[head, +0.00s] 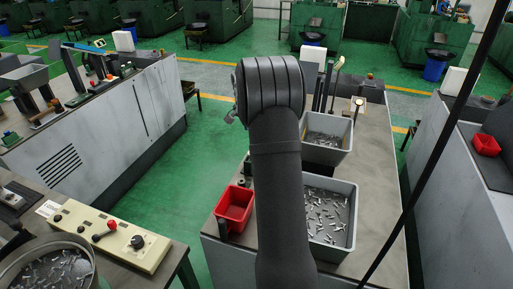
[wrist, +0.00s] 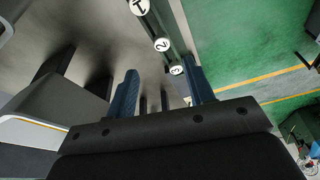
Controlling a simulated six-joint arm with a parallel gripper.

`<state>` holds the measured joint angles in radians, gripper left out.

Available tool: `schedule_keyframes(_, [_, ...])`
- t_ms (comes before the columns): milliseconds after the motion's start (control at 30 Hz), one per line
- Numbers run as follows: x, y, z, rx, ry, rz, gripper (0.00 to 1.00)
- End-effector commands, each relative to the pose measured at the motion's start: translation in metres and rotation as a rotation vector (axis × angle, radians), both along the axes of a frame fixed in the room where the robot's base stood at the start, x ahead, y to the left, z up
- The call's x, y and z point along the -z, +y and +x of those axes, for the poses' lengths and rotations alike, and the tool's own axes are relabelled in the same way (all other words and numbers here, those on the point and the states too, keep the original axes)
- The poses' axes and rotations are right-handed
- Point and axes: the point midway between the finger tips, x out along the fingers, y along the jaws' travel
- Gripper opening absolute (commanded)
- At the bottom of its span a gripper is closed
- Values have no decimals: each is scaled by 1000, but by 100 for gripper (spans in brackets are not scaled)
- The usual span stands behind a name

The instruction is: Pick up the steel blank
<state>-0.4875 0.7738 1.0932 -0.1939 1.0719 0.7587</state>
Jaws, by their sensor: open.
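My gripper (wrist: 160,90) shows in the wrist view as two blue fingers standing well apart, open, with no object gripped between them. In the head view my dark arm hides the gripper. I cannot single out one steel blank. Many small metal pieces (head: 322,212) lie in the near grey bin (head: 349,240) to the right of my arm, and more (head: 322,139) lie in the grey bin behind it (head: 330,156). Whether any of these is the steel blank, I cannot tell.
A red tray (head: 234,205) stands left of my arm. A round pan of metal pieces (head: 55,272) and a cream control box (head: 105,240) are at lower left. White discs marked with numbers (wrist: 162,45) lie beyond my fingers. A dark slanting bar crosses at right.

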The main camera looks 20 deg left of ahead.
Motion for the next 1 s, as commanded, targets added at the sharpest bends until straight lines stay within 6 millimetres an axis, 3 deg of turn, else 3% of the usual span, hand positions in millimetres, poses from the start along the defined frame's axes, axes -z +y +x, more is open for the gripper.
schedule_keyframes(100, [16, -1, 4, 0, 1, -1, 49])
schedule_keyframes(367, [30, -1, 8, 1, 0, 0, 49])
schedule_keyframes(667, [70, -1, 19, 1, 0, 1, 49])
schedule_keyframes(900, [72, 0, 20, 0, -1, 2, 49])
schedule_keyframes(1000, [72, 0, 20, 0, -1, 2, 29])
